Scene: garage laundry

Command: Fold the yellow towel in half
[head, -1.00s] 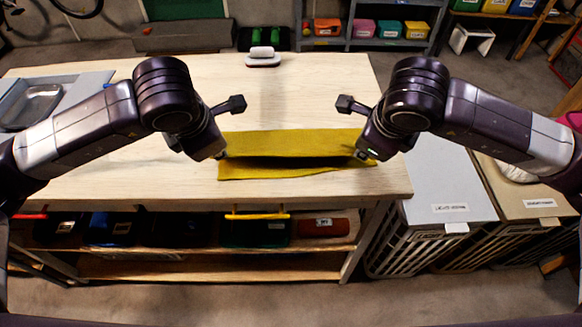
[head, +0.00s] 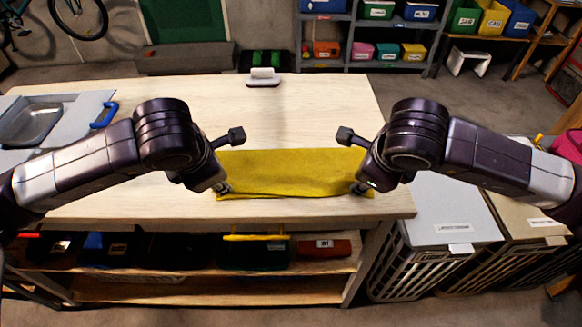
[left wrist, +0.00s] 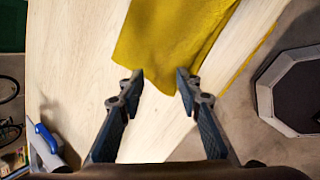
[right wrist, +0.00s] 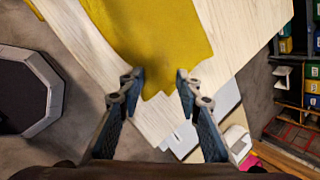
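The yellow towel (head: 290,172) lies on the wooden table top (head: 310,108) as a narrow folded band, its upper layer reaching nearly to the lower edge, with a thin sliver below showing. My left gripper (head: 222,188) is at the towel's near left corner, and my right gripper (head: 361,186) at its near right corner. In the left wrist view the fingers (left wrist: 160,78) stand apart, with the towel corner (left wrist: 180,40) between and beyond them. In the right wrist view the fingers (right wrist: 154,78) also stand apart around the other corner (right wrist: 150,50).
A white-handled brush or iron-like item (head: 263,77) stands at the table's far edge. Laundry hampers (head: 440,225) stand right of the table. Bins sit on the shelf below.

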